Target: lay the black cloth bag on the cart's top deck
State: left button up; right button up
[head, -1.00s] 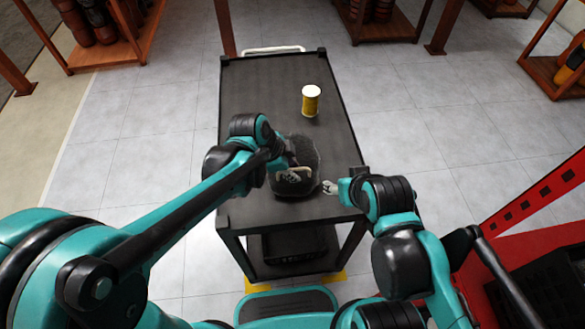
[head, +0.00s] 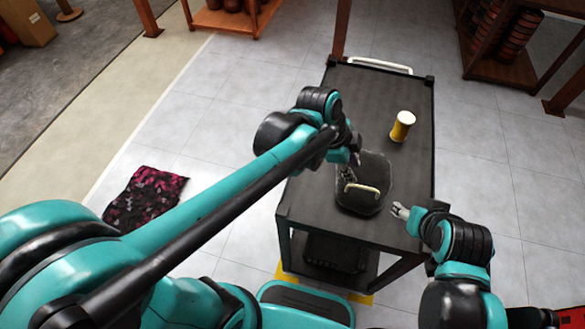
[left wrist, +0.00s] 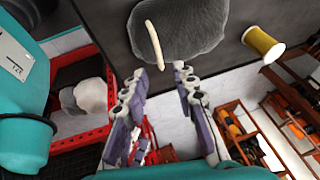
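The black cloth bag (head: 374,173), dark and rounded with a beige handle (head: 362,188), lies on the top deck (head: 385,88) of the black cart, near its front end. It also shows in the left wrist view (left wrist: 195,28). My left gripper (head: 355,157) is at the bag's far left side in the head view. In the left wrist view its fingers (left wrist: 160,72) are spread with nothing between them, and the bag and handle are beyond the tips. My right gripper (head: 399,211) is by the deck's front right edge, apart from the bag; its finger opening is unclear.
A yellow drum with a white top (head: 402,126) stands on the deck behind the bag. A dark item (head: 335,250) is on the cart's lower shelf. A pink and black patterned cloth (head: 145,198) lies on the floor at left. Wooden racks (head: 500,45) stand behind. The far deck is clear.

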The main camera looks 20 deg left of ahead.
pick_arm(q)
jog(key=s+a+f+n+t+y+b, duration=0.1)
jog(key=s+a+n, duration=0.3)
jog(key=a+n, duration=0.5)
jog(key=s+a+n+t+y, duration=0.3)
jog(key=s+a+n+t, duration=0.1)
jog(key=a+n, duration=0.5)
jog(key=shift+s+a+f+b, duration=0.2)
jog(key=shift+a+f+b, duration=0.2)
jog(key=shift+a, duration=0.4)
